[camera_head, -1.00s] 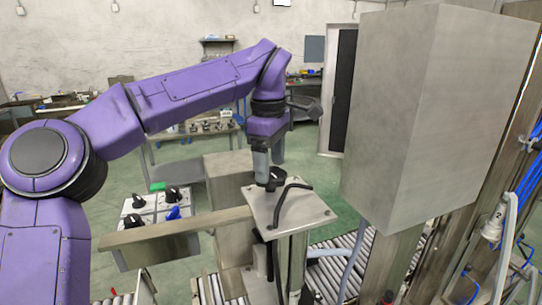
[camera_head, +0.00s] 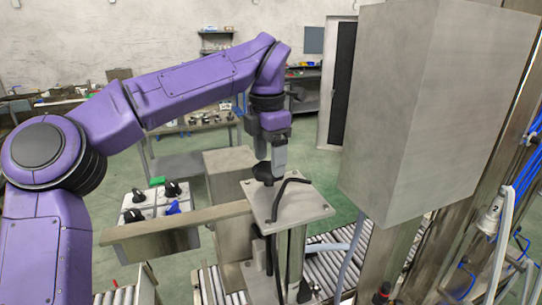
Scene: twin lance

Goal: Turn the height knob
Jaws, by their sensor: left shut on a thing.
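A black knob (camera_head: 263,172) sits on the top metal plate (camera_head: 300,206) of a post at the centre. My left gripper (camera_head: 278,168) comes down over the plate from above, shut on the black knob, its grey finger part standing to the knob's right. The far finger and the exact contact are hidden. A curved black bar or cable (camera_head: 289,188) lies over the plate close to the right of the gripper. My right gripper is not in view.
A large grey box (camera_head: 420,110) stands close on the right. A metal rail (camera_head: 175,225) runs left from the post. A panel with several black knobs and a blue one (camera_head: 174,208) lies behind the rail. Roller conveyors (camera_head: 330,262) lie below.

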